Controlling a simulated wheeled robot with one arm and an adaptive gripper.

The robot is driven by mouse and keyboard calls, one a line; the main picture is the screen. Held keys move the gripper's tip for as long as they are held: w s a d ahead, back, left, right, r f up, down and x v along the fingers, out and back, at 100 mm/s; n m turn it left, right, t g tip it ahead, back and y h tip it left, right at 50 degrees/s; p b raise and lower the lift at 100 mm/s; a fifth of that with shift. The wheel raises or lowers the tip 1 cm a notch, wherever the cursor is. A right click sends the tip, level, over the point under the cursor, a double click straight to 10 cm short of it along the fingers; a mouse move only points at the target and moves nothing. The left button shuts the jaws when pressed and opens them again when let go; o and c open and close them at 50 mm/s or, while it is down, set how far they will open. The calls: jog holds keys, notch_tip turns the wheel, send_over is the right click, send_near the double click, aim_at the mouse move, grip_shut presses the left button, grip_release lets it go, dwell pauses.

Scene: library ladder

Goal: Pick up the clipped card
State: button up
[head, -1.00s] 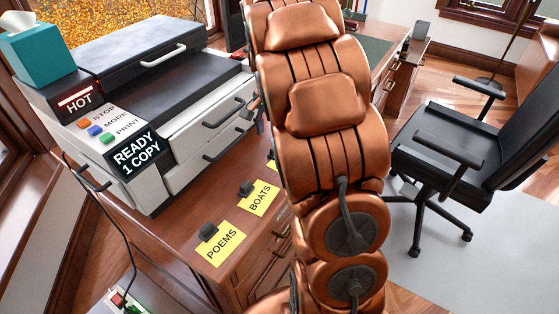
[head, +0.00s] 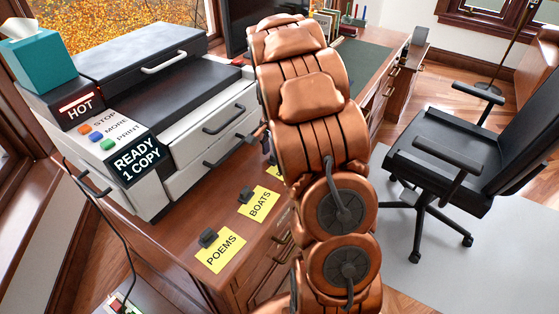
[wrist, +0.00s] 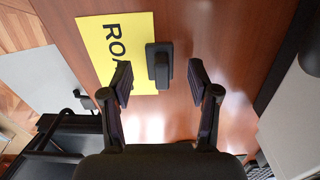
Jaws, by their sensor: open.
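In the wrist view a yellow card (wrist: 105,48) lies flat on the brown desktop. A black clip (wrist: 158,66) stands at the card's right edge. My gripper (wrist: 160,82) is open and empty, its fingertips on either side of the clip's near end with gaps on both sides. In the head view my arm hides most of that card; a yellow edge (head: 275,173) shows beside it. The clipped POEMS card (head: 221,250) and BOATS card (head: 259,204) lie nearer on the desk.
A white and black copier (head: 165,130) with "READY 1 COPY" stands on the desk left of my arm, its drawer handles facing the cards. A teal tissue box (head: 40,58) sits on it.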

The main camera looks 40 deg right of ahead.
jog(key=shift+f, duration=0.5)
jog(key=shift+c, duration=0.3)
jog(key=c, duration=1)
jog(key=shift+r, duration=0.2)
